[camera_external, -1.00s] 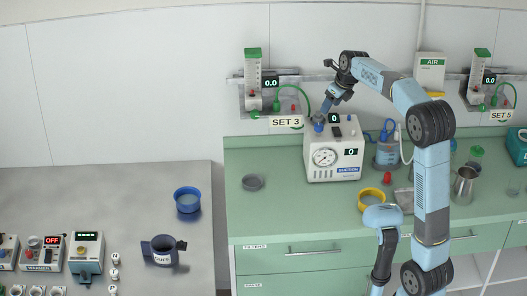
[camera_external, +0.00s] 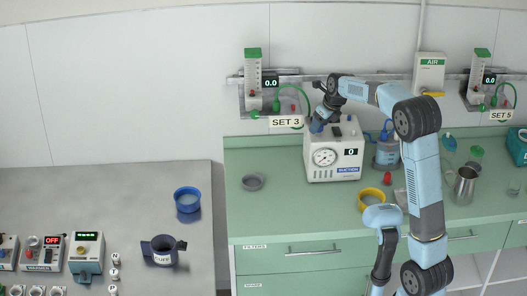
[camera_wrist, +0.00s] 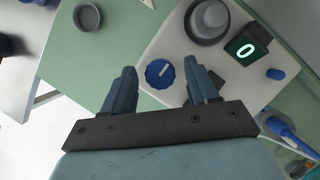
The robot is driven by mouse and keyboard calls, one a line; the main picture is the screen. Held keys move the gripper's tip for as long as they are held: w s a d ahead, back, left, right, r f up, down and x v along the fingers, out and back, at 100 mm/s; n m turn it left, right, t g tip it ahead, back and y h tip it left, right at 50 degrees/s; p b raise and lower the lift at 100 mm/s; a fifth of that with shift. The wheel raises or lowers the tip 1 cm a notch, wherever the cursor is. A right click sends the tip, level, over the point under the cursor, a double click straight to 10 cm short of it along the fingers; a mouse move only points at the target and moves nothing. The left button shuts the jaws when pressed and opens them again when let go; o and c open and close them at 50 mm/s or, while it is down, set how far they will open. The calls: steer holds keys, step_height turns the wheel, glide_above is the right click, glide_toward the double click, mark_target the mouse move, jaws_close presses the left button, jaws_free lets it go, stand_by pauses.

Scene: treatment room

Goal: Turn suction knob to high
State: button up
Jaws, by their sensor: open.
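The white suction unit (camera_external: 333,172) stands on the green counter, with a round gauge on its front and a small display reading 0. In the wrist view its top carries the blue suction knob (camera_wrist: 159,73) with a white pointer line. My gripper (camera_wrist: 160,80) is open, its two blue fingers on either side of the knob in that view. I cannot tell whether the fingers touch it or how far above it they are. In the external view my gripper (camera_external: 318,126) is over the unit's top left and hides the knob.
Beside the knob on the unit's top are a grey round fitting (camera_wrist: 208,20) and a display (camera_wrist: 245,46) reading 0. A grey dish (camera_external: 253,182) lies left. The wall rail runs behind.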

steer(key=c, duration=1)
